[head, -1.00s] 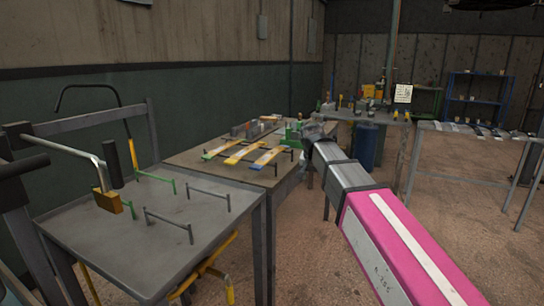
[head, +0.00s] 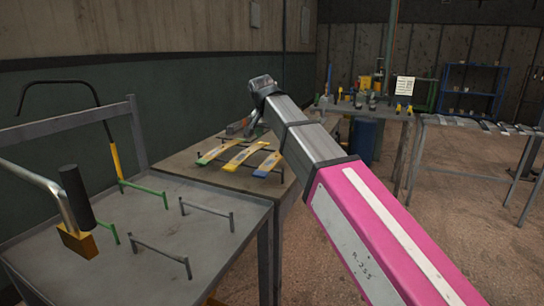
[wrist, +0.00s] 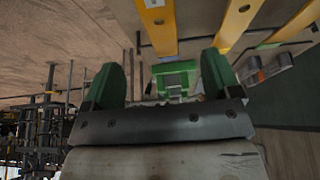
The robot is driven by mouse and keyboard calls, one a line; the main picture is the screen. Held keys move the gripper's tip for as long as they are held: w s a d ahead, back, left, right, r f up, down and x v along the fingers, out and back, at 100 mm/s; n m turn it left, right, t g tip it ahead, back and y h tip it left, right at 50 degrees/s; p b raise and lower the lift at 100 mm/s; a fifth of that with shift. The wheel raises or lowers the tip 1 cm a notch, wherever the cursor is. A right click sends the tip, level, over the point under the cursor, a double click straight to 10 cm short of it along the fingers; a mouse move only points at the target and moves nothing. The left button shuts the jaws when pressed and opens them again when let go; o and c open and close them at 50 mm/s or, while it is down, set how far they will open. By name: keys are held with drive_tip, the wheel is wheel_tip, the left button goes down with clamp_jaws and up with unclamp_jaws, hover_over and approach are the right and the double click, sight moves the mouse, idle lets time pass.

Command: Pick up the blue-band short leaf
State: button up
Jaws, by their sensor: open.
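Three leaves lie side by side on a rack on the far table in the head view. The rightmost, with a blue near end, looks like the blue-band short leaf (head: 268,164). A yellow leaf (head: 244,155) lies in the middle and a green-ended leaf (head: 219,151) at left. My gripper (wrist: 160,82) is open and empty in the wrist view, its two green fingers apart. In the head view my arm hides most of the gripper.
A near grey table (head: 120,225) at left carries low posts and a yellow-based clamp-like tool (head: 78,240). A workbench with a white sign (head: 405,86) stands at the back. A long rack (head: 480,125) is at right. The floor on the right is open.

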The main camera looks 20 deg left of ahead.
sight(276, 156)
drive_tip(key=x, duration=1)
drive_tip(key=shift+w+f, duration=0.1)
drive_tip(key=shift+f, duration=0.15)
drive_tip(key=c, duration=1.3)
